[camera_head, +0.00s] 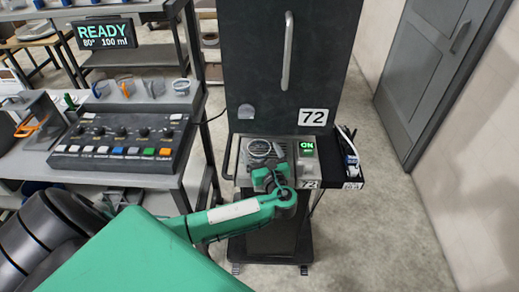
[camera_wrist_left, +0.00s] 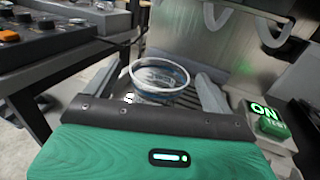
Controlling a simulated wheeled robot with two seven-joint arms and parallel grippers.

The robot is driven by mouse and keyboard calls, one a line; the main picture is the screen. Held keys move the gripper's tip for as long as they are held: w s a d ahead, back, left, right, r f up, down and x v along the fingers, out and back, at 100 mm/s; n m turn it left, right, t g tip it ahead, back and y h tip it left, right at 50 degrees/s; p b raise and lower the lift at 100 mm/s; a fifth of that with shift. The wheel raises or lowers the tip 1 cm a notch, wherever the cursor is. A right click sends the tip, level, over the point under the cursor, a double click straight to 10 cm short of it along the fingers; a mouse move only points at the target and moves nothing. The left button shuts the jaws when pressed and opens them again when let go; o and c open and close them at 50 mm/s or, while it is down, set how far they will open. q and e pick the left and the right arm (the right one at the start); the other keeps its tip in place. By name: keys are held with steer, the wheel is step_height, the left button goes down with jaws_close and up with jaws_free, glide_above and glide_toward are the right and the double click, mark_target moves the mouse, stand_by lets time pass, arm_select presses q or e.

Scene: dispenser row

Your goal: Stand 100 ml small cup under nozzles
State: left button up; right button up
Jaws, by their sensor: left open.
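A small clear cup (camera_head: 259,149) stands upright on the metal shelf at the front of the dark dispenser marked 72 (camera_head: 285,75). In the left wrist view the cup (camera_wrist_left: 160,76) shows a pale round rim and a bluish inside. My left gripper (camera_head: 264,166) is at the near side of the cup, open. In the wrist view its two grey fingers (camera_wrist_left: 158,92) stand on either side of the cup, with no clear contact. The cup's lower part is hidden by the gripper. Two pale curved pieces (camera_wrist_left: 270,34) stand behind the cup; I cannot tell whether they are nozzles.
A lit green ON box (camera_head: 307,147) stands right of the cup. A black side tray (camera_head: 347,160) holds small items. The floor at right is clear.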

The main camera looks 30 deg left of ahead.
arm_select(q)
steer(key=b+v, duration=0.2)
steer(key=v, duration=0.9)
steer(key=shift+s+d, duration=0.15)
steer(key=shift+s, duration=0.1)
